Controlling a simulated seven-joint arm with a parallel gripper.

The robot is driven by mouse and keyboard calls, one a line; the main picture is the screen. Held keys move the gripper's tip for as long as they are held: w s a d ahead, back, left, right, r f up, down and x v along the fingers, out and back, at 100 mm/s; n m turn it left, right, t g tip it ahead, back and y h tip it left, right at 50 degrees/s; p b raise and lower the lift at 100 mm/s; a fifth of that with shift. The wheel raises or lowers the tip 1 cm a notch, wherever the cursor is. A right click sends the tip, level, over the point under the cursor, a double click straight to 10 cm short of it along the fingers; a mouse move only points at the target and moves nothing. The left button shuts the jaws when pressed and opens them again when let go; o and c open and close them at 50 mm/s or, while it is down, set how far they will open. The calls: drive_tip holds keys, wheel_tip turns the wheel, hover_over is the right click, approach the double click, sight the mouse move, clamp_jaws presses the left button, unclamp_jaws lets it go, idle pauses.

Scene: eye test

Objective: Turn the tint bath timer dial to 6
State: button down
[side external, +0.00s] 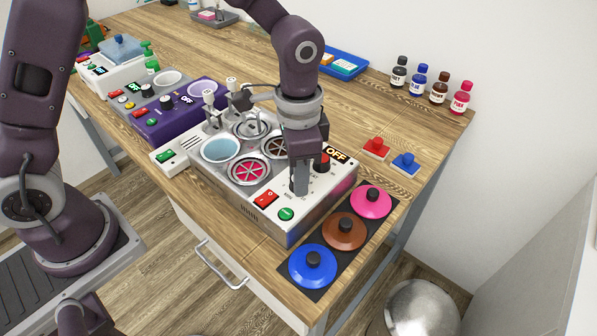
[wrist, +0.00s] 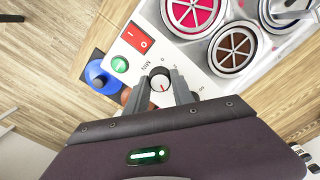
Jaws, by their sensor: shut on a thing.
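The tint bath (side external: 236,206) is a white box on the wooden table with several round wells. Its timer dial (wrist: 160,82) is a small round knob with a short red mark, beside printed "MIN" and small digits in the wrist view. My gripper (wrist: 161,90) is shut on the dial, one finger on each side of it. In the side view my gripper (side external: 300,186) points down at the bath's front panel, and its fingers hide most of the dial. Parts of the scale are covered by the fingers, and I cannot tell which number the mark points to.
On the panel are a red switch (side external: 265,198), a green button (side external: 286,214), a dark knob (side external: 321,162) and an "OFF" display (side external: 337,155). Blue (side external: 312,267), brown and pink lids lie at the right. A purple unit (side external: 180,115) stands behind left. Bottles (side external: 438,90) stand at the back.

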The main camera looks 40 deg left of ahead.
drive_tip(key=c, duration=1.1)
unclamp_jaws()
wheel_tip(320, 180, up, 7)
drive_tip(key=shift+r, duration=0.1)
drive_tip(key=s+a+r+n+t, duration=0.2)
drive_tip(key=s+a+r+n, duration=0.1)
drive_tip(key=s+a+r, duration=0.4)
drive_tip(key=s+a+r+n+t, duration=0.1)
drive_tip(key=s, duration=0.3)
drive_tip(key=s+a+r+n+t, duration=0.1)
drive_tip(key=s+a+n, duration=0.1)
drive_tip(key=s, duration=0.1)
drive_tip(key=s+a+r+n+t, duration=0.1)
drive_tip(key=s+a, duration=0.1)
drive_tip(key=s, duration=0.2)
drive_tip(key=shift+s+t, duration=0.3)
